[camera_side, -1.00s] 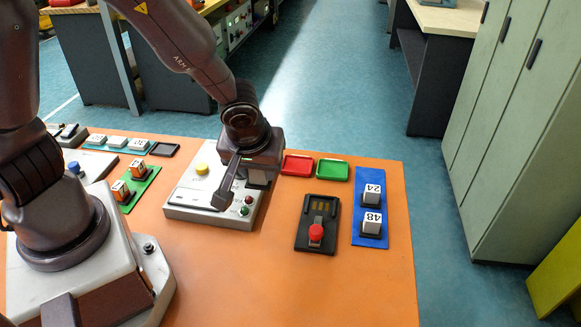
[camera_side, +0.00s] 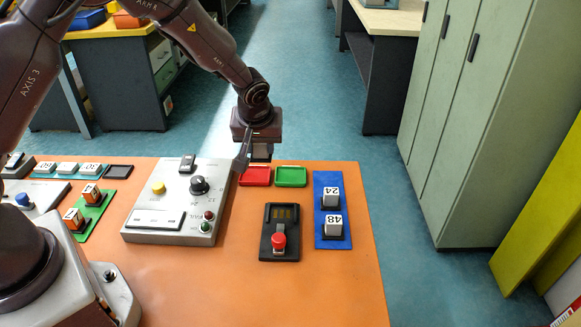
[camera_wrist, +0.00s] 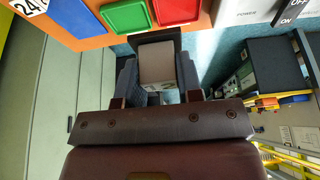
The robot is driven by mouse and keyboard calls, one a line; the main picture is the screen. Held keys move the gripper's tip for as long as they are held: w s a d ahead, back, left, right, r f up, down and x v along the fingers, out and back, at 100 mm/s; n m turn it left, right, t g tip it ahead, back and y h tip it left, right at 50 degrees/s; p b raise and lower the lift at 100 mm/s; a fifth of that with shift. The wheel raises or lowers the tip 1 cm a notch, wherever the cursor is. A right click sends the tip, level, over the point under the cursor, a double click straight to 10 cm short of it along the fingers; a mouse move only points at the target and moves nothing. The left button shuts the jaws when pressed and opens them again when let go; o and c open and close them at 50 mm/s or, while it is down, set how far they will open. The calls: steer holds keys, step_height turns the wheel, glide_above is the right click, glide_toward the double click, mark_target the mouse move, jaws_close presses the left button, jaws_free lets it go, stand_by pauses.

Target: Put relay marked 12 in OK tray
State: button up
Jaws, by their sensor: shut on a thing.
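My gripper (camera_wrist: 157,78) is shut on a pale block-shaped relay (camera_wrist: 156,62) with a dark base. Its marking does not show in either view. In the side view my gripper (camera_side: 261,154) holds it in the air, near the back edge of the orange table, about the red tray. The red tray (camera_side: 255,177) and the green tray (camera_side: 291,177) lie side by side and look empty. They also show in the wrist view, green tray (camera_wrist: 126,16) and red tray (camera_wrist: 176,9). No OK label is readable on either.
The grey tester (camera_side: 150,218) with a black knob stands left of the trays. A black device with a red button (camera_side: 279,241) lies in front. The blue board (camera_side: 333,178) carries relays marked 24 and 48. A green board (camera_side: 96,210) carries orange-and-white relays.

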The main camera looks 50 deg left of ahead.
steer(key=w+f, duration=0.4)
steer(key=w, duration=0.1)
steer(key=w+f, duration=0.3)
steer(key=shift+w+a, duration=0.2)
steer(key=shift+a, duration=0.1)
steer(key=shift+w+f, duration=0.35)
steer(key=shift+f, duration=1.65)
steer(key=o, duration=0.9)
steer(key=shift+f, duration=0.15)
steer(key=shift+o, duration=0.2)
